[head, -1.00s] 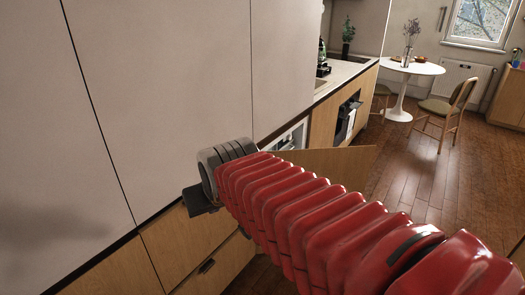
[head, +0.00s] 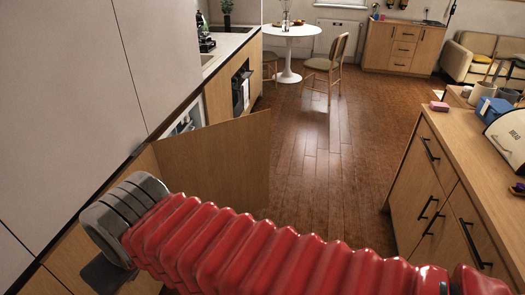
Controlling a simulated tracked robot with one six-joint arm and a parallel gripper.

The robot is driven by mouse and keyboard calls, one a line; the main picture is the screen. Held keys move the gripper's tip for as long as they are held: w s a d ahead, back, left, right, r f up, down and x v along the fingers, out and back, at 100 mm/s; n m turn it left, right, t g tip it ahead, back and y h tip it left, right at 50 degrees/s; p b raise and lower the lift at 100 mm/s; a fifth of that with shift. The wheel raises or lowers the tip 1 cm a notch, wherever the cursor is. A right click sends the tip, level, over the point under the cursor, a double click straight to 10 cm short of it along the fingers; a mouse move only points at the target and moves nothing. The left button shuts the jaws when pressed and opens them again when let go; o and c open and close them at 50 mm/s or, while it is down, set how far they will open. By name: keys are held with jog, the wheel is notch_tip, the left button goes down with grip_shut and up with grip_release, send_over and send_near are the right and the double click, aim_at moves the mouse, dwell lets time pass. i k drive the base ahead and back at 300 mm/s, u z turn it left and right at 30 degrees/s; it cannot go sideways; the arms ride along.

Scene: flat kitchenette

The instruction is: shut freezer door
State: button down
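The freezer door (head: 220,160) is a wood-coloured panel. It stands open in the head view, swung out from the left cabinet row into the aisle. Part of the white freezer interior (head: 187,121) shows behind its top edge. My red ribbed arm crosses the lower picture and hides the door's lower part. My gripper (head: 106,273) is a dark piece below the arm's grey end at the lower left, on the near side of the door. It looks apart from the door. Its fingers are mostly hidden, so its opening cannot be told.
Tall pale cabinets (head: 60,110) line the left side. A wooden counter with drawers (head: 435,205) stands on the right. Wooden floor (head: 325,185) lies free between them. A white round table (head: 291,31) and a chair (head: 328,68) stand at the back.

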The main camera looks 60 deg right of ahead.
aim_at(226, 163)
jog(key=k, duration=0.5)
jog(key=z, duration=1.8)
jog(key=i, duration=1.3)
jog(key=u, duration=0.2)
